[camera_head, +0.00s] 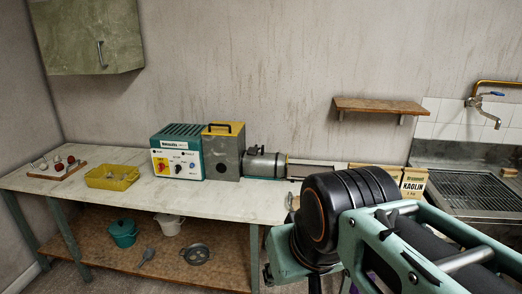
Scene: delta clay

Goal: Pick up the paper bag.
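A paper bag (414,184) with the printed word "KAOLIN" stands at the right end of the workbench, near the sink. It is tan with a white label and dark lettering. My arm passes in front of its lower part and hides some of it. The fingers of my gripper do not show. My arm's dark and teal links fill the lower right of the picture and hide the bench's right end.
The workbench (150,193) holds a yellow basket (111,178), a control box (178,154), a grey machine with a yellow top (222,152) and a cylindrical machine (262,163). A wall shelf (388,106) is above. A metal sink (470,188) is at the right. The bench's front middle is clear.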

